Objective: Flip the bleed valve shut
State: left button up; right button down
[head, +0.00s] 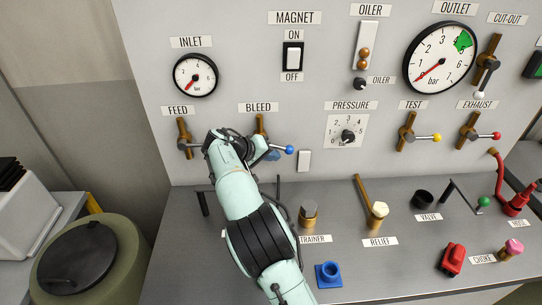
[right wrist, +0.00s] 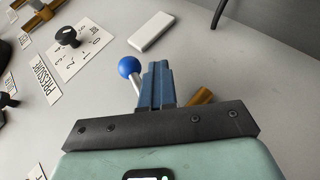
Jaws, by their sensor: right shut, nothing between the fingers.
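The bleed valve has a brass body (head: 260,124) under the BLEED label (head: 259,107). Its silver lever points right in the head view and ends in a blue ball (head: 289,150). My right gripper (head: 273,155) is shut and empty, right at the lever, and my arm hides part of the valve. In the right wrist view the closed blue fingers (right wrist: 158,85) stand beside the blue ball (right wrist: 129,66) and overlap the lever. I cannot tell whether they touch it. A bit of brass (right wrist: 201,96) shows right of the fingers. My left gripper is out of view.
The feed valve (head: 183,138) is close on the left, partly behind my arm. A small white plate (head: 304,160) and the pressure dial (head: 347,137) are to the right. Below, the console carries a brass trainer knob (head: 308,212) and the relief valve (head: 378,213).

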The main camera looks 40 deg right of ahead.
jog(key=shift+s+d+r, duration=0.25)
jog(key=shift+d+r, duration=0.05)
jog(key=shift+r, duration=0.1)
dwell(1.1)
jog(key=shift+a, duration=0.1)
dwell(0.3)
jog(key=v, duration=1.3)
jog(key=shift+r+p, duration=0.15)
jog(key=shift+p, duration=0.3)
jog(key=shift+a, duration=0.1)
